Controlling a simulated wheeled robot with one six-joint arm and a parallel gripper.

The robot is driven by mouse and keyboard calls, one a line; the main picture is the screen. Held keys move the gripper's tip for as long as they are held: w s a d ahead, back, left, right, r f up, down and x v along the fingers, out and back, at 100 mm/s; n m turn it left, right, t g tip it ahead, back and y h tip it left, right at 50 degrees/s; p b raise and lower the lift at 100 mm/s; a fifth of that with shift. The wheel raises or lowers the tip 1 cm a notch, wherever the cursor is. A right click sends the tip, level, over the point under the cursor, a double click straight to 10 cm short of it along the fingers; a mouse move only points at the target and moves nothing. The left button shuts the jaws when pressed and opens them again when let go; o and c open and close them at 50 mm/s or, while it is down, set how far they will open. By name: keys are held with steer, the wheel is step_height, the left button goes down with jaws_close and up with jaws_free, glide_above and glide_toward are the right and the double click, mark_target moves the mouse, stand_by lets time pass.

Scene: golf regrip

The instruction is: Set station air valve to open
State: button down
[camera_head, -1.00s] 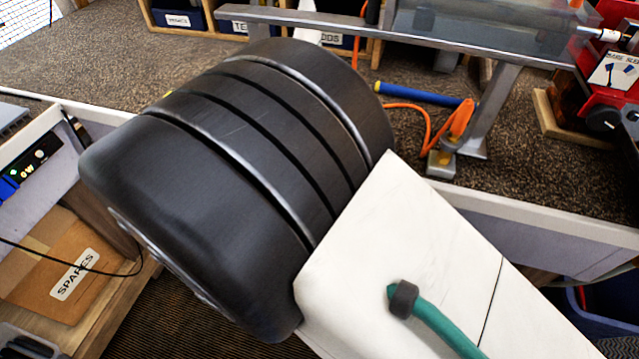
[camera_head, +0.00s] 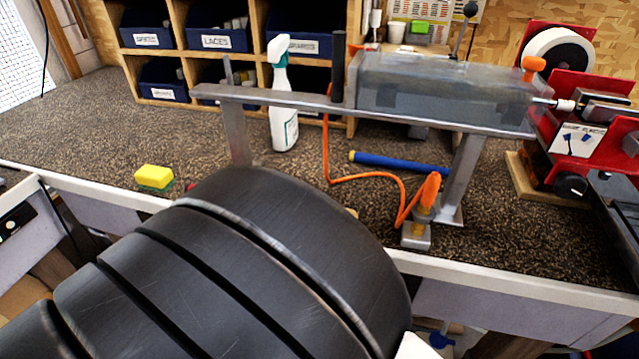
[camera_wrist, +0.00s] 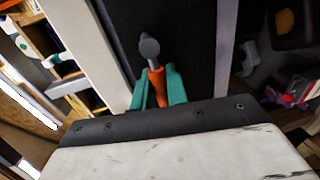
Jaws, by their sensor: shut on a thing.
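The air valve with its orange lever (camera_head: 430,190) stands on a small grey base on the bench, beside the right leg of the metal stand. The lever points up, and an orange hose (camera_head: 365,180) runs up from the valve to the stand. No finger touches the valve in the head view. In the wrist view my gripper (camera_wrist: 156,90) has its teal fingers shut on an orange-handled piece (camera_wrist: 156,84) with a rounded grey end. The head view does not show my gripper; my dark arm fills its lower left.
The metal stand (camera_head: 300,101) carries a translucent box (camera_head: 440,90) above the bench (camera_head: 85,120). A blue tube (camera_head: 400,164), a spray bottle (camera_head: 283,105) and a yellow sponge (camera_head: 154,177) are on the bench. Red machinery (camera_head: 545,110) stands at right. The bench's left part is clear.

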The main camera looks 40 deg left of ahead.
stand_by(0.4)
steer(key=c, duration=1.4)
jaws_free()
steer(key=shift+c, duration=0.2)
steer(key=shift+s+d, duration=0.1)
